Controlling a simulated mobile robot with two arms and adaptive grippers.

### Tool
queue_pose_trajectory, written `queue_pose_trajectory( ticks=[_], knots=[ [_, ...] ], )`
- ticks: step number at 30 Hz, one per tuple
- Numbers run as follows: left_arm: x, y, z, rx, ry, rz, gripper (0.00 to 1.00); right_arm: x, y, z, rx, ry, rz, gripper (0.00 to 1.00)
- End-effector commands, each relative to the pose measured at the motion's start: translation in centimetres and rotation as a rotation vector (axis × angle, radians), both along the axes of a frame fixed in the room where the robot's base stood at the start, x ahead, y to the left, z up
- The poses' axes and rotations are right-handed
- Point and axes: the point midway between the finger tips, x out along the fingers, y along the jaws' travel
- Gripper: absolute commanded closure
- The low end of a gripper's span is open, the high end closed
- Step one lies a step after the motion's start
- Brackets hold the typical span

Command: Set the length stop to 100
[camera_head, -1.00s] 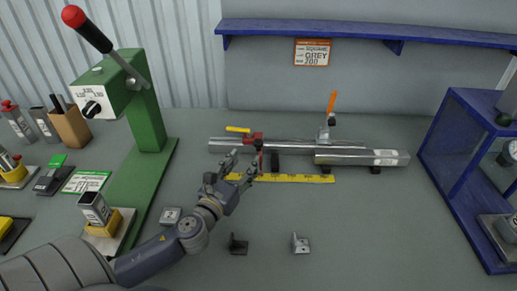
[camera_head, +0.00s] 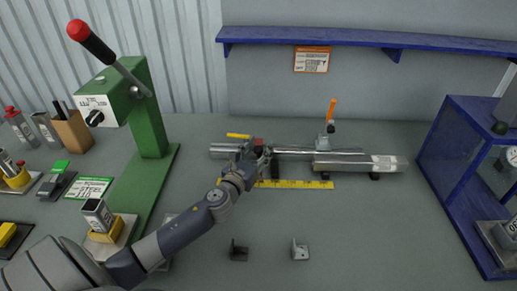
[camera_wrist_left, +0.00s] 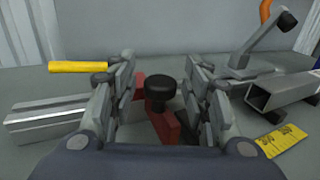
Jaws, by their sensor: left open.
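The length stop is a red block (camera_wrist_left: 168,128) with a black knob (camera_wrist_left: 160,92) on the metal rail (camera_head: 295,151). In the left wrist view the knob stands between the fingers of my left gripper (camera_wrist_left: 158,100), with gaps on both sides. The gripper is open and also shows at the stop in the head view (camera_head: 255,155), where it hides most of the red block. A yellow lever (camera_wrist_left: 78,67) sticks out at the left of the stop. The yellow scale (camera_head: 295,184) lies in front of the rail; its left part is behind my arm. My right gripper is not in view.
A square metal tube (camera_head: 350,162) lies on the right, beside a clamp with an orange handle (camera_head: 331,110). A green press (camera_head: 148,110) stands at left, a blue frame (camera_head: 450,170) at right. Two small brackets (camera_head: 300,250) (camera_head: 238,251) lie in front.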

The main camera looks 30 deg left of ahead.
Motion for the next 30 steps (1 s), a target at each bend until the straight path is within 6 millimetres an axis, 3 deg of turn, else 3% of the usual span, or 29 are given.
queue_pose_trajectory(
  ticks=[5,11,20,30],
  knots=[
    [0.0,0.0,0.0,0.0,0.0,-0.001,0.56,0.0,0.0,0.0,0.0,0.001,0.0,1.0],
    [0.0,0.0,0.0,0.0,0.0,0.0,1.0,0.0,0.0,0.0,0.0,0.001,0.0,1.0],
    [-0.2,0.2,-0.1,0.002,0.001,0.0,1.0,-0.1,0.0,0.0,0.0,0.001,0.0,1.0],
    [-3.0,4.6,-0.3,0.002,0.004,-0.002,1.0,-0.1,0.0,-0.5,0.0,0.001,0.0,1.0]
  ],
)
